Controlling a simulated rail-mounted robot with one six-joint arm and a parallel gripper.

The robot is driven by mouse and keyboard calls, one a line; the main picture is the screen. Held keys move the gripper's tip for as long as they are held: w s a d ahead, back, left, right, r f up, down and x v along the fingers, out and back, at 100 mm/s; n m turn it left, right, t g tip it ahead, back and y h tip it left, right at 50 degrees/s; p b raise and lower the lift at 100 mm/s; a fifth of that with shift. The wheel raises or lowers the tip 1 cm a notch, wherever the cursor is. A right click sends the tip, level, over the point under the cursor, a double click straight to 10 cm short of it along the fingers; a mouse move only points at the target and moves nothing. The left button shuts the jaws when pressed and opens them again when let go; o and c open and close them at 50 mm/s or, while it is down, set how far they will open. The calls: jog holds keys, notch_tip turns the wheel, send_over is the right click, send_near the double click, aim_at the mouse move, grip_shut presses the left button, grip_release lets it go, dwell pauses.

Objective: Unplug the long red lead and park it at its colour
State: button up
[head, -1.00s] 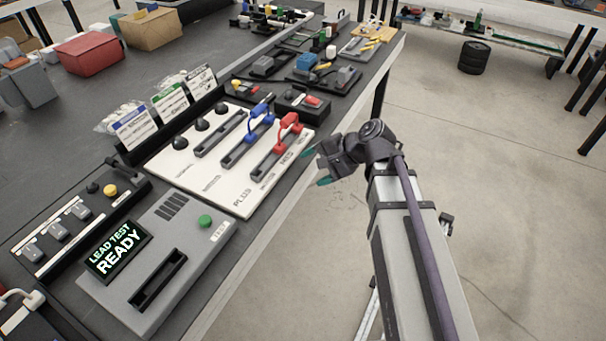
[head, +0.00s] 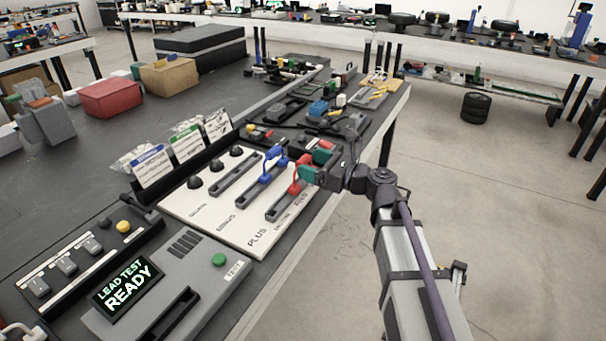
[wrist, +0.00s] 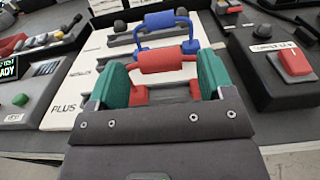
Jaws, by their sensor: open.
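The red lead (wrist: 168,63) is a red bridge-shaped lead standing in the front slot of the white board; it also shows in the head view (head: 295,186). My gripper (wrist: 165,80) has its green fingers open on either side of the red lead, with gaps visible. In the head view my gripper (head: 313,165) reaches in over the board from the right. A blue lead (wrist: 166,20) stands in the slot behind the red one, also in the head view (head: 273,164). The lower ends of the red lead are partly hidden by my gripper.
The white board (head: 232,227) has black knobs and slots. A grey LEAD TEST box (head: 205,262) reads READY at the front left. Label cards (head: 185,142) stand behind the board. A box with a red switch (wrist: 295,62) stands close on the right in the wrist view.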

jog(key=x, duration=0.5)
jog(key=shift+f, duration=0.15)
jog(key=c, duration=1)
